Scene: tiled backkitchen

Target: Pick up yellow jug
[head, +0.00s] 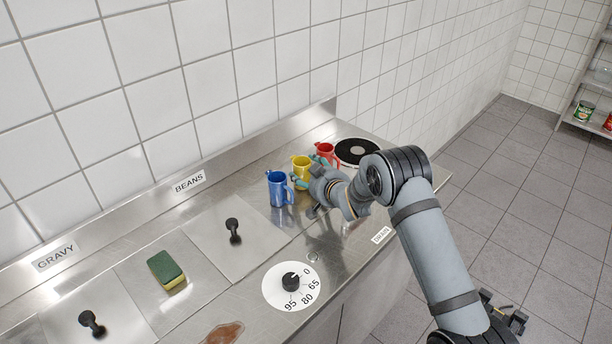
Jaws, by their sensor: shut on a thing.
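The yellow jug (301,164) stands upright on the steel counter, between the blue jug (278,188) on its left and the red jug (325,152) on its right. My gripper (303,181) reaches in from the right at the jug's near side and is shut on it. The gripper body hides the jug's lower part and handle, so I cannot see whether its base touches the counter. The blue jug stands close beside the gripper, its handle toward it.
A black round hotplate (356,151) lies behind the red jug.

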